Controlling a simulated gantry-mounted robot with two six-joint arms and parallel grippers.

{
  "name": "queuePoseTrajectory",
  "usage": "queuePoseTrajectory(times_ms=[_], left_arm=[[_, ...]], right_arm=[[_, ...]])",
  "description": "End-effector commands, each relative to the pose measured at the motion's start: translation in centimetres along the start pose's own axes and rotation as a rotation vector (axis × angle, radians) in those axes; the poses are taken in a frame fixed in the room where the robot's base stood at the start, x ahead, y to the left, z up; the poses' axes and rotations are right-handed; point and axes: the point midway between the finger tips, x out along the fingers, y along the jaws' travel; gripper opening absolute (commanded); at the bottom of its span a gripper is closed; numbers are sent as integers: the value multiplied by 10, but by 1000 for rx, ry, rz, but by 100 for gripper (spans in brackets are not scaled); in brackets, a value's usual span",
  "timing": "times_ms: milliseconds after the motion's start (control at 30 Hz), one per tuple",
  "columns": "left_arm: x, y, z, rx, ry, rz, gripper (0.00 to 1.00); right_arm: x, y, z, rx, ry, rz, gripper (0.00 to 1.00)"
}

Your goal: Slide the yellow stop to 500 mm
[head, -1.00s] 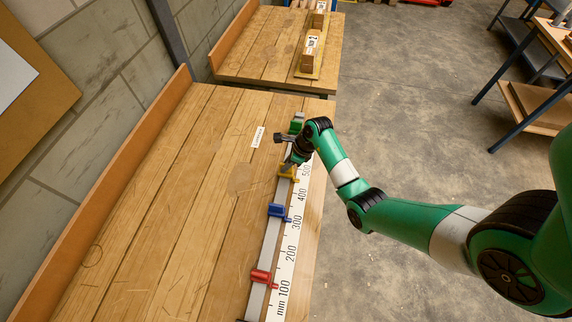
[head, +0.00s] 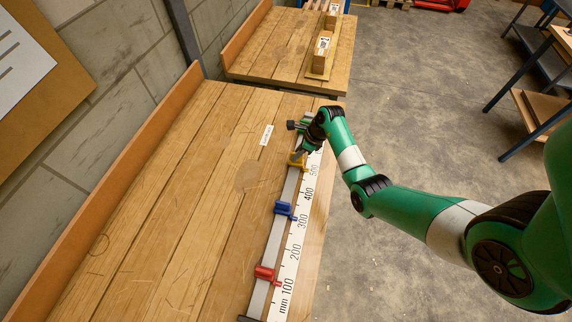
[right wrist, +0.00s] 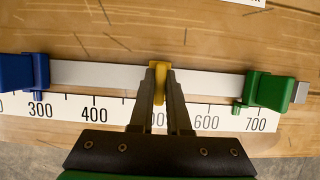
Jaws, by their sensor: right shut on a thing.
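The yellow stop (head: 297,160) sits on the grey rail along the bench, between the blue stop and the green stop. My right gripper (right wrist: 159,100) is shut on it, with a finger on each side; the yellow top (right wrist: 158,68) shows between them. The printed scale (right wrist: 70,108) runs alongside. The stop stands around the 500 mark, which the fingers partly cover. Its exact reading is hidden. In the head view my right wrist partly covers the stop. My left gripper is not in view.
The blue stop (right wrist: 22,72) is near 300 and the green stop (right wrist: 268,90) near 700. A red stop (head: 265,273) is near 100. The rail (right wrist: 100,73) is bare on both sides of the yellow stop. A small white label (head: 267,135) lies on the bench.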

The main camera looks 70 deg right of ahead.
Motion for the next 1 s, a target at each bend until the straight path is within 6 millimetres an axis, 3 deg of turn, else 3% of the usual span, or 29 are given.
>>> queuePoseTrajectory(times_ms=[100, 333, 367, 533, 833, 1000], left_arm=[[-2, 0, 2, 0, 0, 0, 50], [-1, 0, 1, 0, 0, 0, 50], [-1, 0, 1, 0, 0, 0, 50], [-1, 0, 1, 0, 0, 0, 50], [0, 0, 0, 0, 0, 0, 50], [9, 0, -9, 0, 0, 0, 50]], right_arm=[[-3, -15, -9, 15, 0, -6, 0], [-4, -14, -9, 13, -1, -5, 0], [-4, -14, -9, 13, -1, -5, 17], [-4, -14, -9, 13, -1, -6, 45], [-6, -14, -8, 13, -1, -6, 45], [-31, -15, -6, 13, -3, -9, 45]])
